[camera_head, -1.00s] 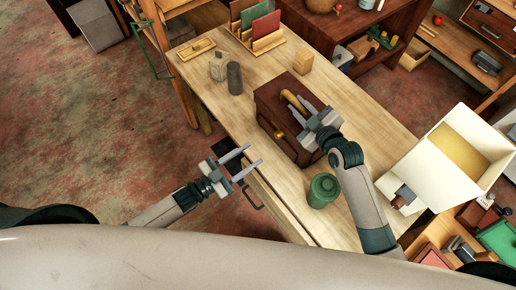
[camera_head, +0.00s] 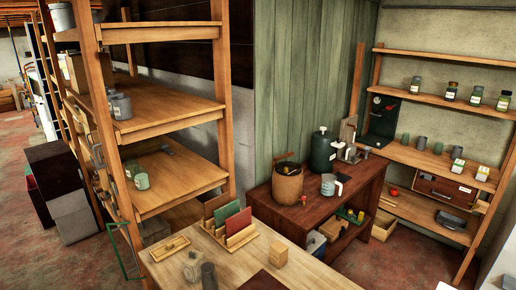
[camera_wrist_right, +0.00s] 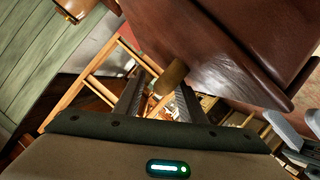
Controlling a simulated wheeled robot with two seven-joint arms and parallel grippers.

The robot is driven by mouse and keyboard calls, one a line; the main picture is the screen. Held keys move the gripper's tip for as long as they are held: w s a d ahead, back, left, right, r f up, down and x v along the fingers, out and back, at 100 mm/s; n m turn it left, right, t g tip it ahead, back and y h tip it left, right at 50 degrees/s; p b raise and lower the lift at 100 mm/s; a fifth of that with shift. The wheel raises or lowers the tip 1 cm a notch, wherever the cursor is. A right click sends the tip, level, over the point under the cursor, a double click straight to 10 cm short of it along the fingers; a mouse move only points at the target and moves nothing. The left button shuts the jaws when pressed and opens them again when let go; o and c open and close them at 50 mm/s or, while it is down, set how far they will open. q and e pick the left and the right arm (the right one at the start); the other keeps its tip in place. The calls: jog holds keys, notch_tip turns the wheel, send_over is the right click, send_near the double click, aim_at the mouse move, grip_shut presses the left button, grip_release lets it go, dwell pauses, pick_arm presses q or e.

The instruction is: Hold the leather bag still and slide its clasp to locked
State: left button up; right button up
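The dark brown leather bag (camera_wrist_right: 235,45) fills the upper right of the right wrist view. In the head view only a dark strip of it (camera_head: 262,282) shows at the bottom edge, on the table. A tan rounded bar (camera_wrist_right: 171,77) sticks out from the bag. My right gripper (camera_wrist_right: 158,92) has its two dark fingers apart, with the bar's end between them and a gap visible beside it. Grey parts at the right edge of the wrist view look like my left gripper (camera_wrist_right: 290,125); its opening is unclear. The clasp cannot be made out.
A tall shelf (camera_head: 165,110) stands left. A dark red cabinet (camera_head: 325,210) stands behind the table.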

jog(key=shift+s+f, duration=0.3)
jog(key=shift+f, duration=0.05)
jog(key=shift+s+d+r, duration=0.15)
jog(key=shift+s+d, duration=0.1)
jog(key=shift+s, duration=0.2)
jog(key=v, duration=1)
jog(key=shift+d+r, duration=0.25)
jog(key=shift+r, duration=0.25)
